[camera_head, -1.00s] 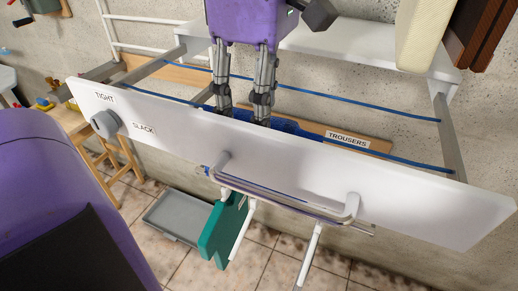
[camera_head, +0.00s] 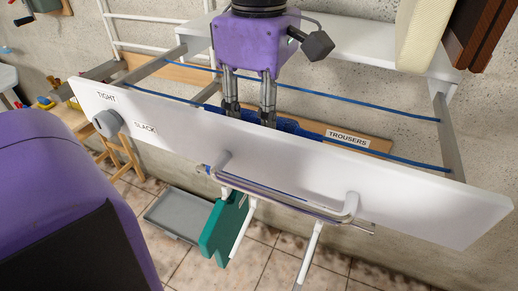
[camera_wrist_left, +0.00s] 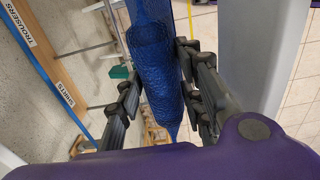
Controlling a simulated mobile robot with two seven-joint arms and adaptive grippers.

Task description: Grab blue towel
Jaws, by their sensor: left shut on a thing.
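The blue towel (camera_wrist_left: 163,90) is a textured, rolled or bunched dark blue cloth between the two fingers of my left gripper (camera_wrist_left: 160,78) in the left wrist view. The fingers press on it from both sides. In the head view, the towel (camera_head: 288,127) shows as a dark blue strip behind the white front panel, next to the TROUSERS label. My left gripper (camera_head: 250,112), purple with grey fingers, points down there, its tips hidden by the panel. The towel's lower part is hidden too. My right gripper is not in view.
The long white panel (camera_head: 400,195) carries a TIGHT/SLACK knob (camera_head: 107,123) and a metal rail (camera_head: 285,197). Blue lines (camera_head: 375,107) run behind it. A green board (camera_head: 222,230) hangs below, with a grey tray (camera_head: 178,215) on the floor. A cream block (camera_head: 425,30) hangs upper right.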

